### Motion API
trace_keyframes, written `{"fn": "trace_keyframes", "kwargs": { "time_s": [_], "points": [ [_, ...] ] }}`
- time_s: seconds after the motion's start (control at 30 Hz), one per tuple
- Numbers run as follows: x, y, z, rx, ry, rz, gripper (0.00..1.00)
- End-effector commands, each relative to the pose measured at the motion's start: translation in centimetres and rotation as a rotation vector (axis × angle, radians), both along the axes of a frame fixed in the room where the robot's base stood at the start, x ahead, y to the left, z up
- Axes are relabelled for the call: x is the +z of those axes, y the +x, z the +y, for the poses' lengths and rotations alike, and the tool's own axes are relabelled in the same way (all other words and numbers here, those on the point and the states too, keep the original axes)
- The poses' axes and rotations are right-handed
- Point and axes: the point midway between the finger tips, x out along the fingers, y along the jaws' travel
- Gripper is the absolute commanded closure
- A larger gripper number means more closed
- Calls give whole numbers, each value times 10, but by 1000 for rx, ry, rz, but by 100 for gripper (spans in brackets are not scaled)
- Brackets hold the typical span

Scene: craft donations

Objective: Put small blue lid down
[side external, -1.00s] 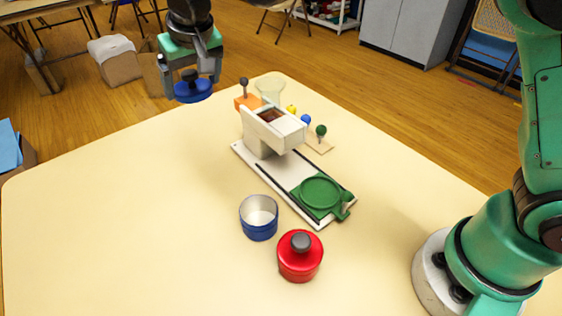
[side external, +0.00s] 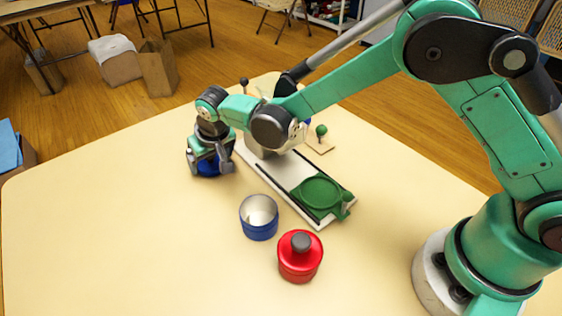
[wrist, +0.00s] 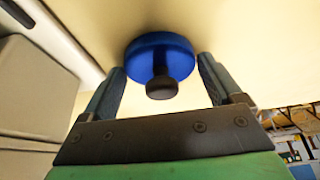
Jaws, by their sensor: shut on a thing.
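The small blue lid (side external: 208,168) has a dark round knob, which shows in the wrist view with the lid's blue disc (wrist: 150,50) behind it. My gripper (side external: 208,162) points down at the left of the white device, low over the table, and is shut on the lid. In the wrist view its fingers (wrist: 162,68) stand on either side of the lid. The lid is at or just above the tabletop; I cannot tell whether it touches. A blue-and-white open cup (side external: 258,220) stands closer to the camera, with nothing on top.
A white device (side external: 282,172) with a green round plate (side external: 319,195) is right of my gripper, partly hidden by my arm. A red jar with a grey knob (side external: 300,258) stands near the cup. The table's left side (side external: 110,220) is clear.

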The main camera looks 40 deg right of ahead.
Motion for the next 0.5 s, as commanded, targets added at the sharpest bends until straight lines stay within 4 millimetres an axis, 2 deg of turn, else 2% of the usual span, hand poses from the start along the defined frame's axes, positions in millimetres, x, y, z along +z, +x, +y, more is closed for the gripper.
{"fn": "trace_keyframes", "kwargs": {
  "time_s": [0.27,0.3,0.33,0.5],
  "points": [
    [-3,0,0,0,0,0,64],
    [-2,0,0,0,0,0,3],
    [-2,0,0,0,0,0,0],
    [-2,0,0,0,0,0,0]
  ]
}}
